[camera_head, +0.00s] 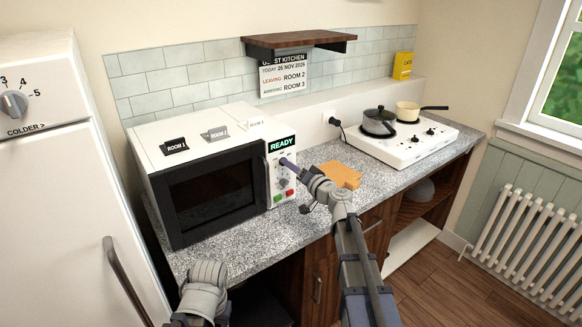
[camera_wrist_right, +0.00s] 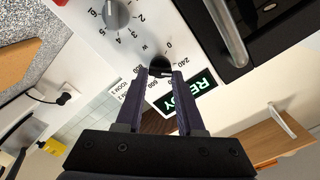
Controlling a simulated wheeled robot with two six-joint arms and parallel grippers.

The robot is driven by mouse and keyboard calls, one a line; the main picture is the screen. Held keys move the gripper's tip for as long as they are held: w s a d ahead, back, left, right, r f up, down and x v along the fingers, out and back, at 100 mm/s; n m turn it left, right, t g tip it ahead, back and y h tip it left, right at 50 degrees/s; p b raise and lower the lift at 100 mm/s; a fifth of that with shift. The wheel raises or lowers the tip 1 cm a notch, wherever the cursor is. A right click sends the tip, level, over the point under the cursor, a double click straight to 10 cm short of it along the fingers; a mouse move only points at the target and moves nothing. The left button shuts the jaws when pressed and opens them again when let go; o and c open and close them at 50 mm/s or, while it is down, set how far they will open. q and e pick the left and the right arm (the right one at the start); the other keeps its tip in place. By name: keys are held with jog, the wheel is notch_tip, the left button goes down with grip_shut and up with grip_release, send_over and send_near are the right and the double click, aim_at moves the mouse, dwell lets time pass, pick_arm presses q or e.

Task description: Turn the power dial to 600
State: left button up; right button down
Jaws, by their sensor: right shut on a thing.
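The white microwave (camera_head: 150,150) stands on the counter with a green READY display at the top of its control panel; the display (camera_wrist_right: 188,98) also shows upside down in the right wrist view. The power dial (camera_wrist_right: 160,63) is a dark knob just under that display, ringed by numbers including 0, 240 and 600. My right gripper (camera_head: 287,163) reaches the panel, and its two fingers are shut on the power dial. The dial's pointer is too hidden to read. In the head view the gripper covers the dial.
A second dial (camera_wrist_right: 117,14) with small numbers sits below the power dial, above green and red buttons (camera_head: 285,195). Room cards stand on the microwave top. A cutting board (camera_head: 341,175) lies to the right, then a hob (camera_head: 405,150) with two pans. A fridge (camera_head: 50,180) stands left.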

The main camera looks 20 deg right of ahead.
jog(key=shift+f+m+b, duration=0.2)
jog(key=shift+m, duration=5)
jog(key=shift+f+m+b, duration=0.15)
jog(key=shift+m, duration=5.05)
jog(key=shift+s+a, duration=0.1)
jog(key=c, duration=0.5)
grip_release()
